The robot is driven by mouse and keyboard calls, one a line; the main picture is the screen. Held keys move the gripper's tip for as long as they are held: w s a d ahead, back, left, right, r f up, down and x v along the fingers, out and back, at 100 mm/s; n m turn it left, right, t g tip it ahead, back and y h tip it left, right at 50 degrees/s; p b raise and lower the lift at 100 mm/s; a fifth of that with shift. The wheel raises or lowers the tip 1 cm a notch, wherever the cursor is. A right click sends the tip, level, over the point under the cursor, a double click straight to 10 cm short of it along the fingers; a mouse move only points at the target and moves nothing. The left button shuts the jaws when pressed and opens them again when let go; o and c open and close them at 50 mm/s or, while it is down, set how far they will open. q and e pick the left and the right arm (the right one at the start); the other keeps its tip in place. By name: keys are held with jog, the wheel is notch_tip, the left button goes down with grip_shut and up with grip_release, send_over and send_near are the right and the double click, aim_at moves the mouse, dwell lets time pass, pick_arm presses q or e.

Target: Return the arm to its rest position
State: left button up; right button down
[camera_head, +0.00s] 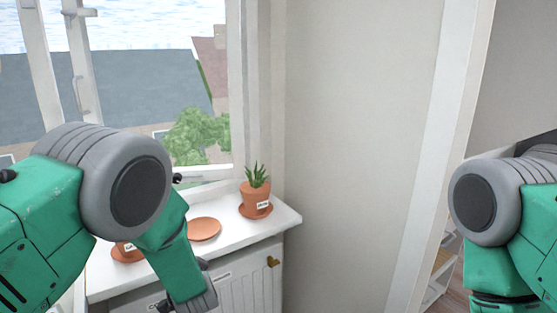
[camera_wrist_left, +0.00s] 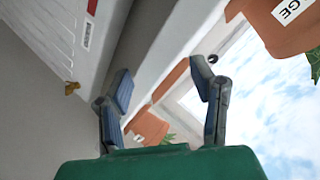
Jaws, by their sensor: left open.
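In the head view my left arm (camera_head: 60,220) comes in from the left and bends down in front of the white sill. Its gripper sits low in the picture, beside the front of the cabinet, mostly hidden by the arm. In the left wrist view the two fingers of my left gripper (camera_wrist_left: 162,95) stand wide apart with nothing between them. My right arm (camera_head: 505,210) shows at the right edge, bent downward; its gripper is outside the frame.
A potted plant (camera_head: 256,194) stands on a saucer at the sill's right end. An empty terracotta saucer (camera_head: 204,229) lies beside it. Another labelled pot (camera_wrist_left: 285,22) is close in the wrist view. A white cabinet (camera_head: 245,280) with a brass knob is below.

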pick_arm(q)
jog(key=s+a+f+n+g+h, duration=0.1)
jog(key=s+a+f+g, duration=0.15)
jog(key=s+f, duration=0.6)
jog(key=s+a+f+g+h, duration=0.1)
jog(key=s+a+f+g, duration=0.3)
jog(key=s, duration=0.8)
jog(key=s+d+f+n+g+h, duration=0.1)
jog(key=s+g, duration=0.1)
jog(key=s, duration=1)
jog(key=s+d+n+g+h, duration=0.1)
jog(key=s+g+h, duration=0.1)
jog(key=s, duration=1)
jog(key=shift+s+d+f+g+b, duration=0.15)
jog(key=shift+s+f+g+b, duration=0.15)
jog(key=shift+f+g, duration=0.1)
jog(key=shift+d, duration=0.1)
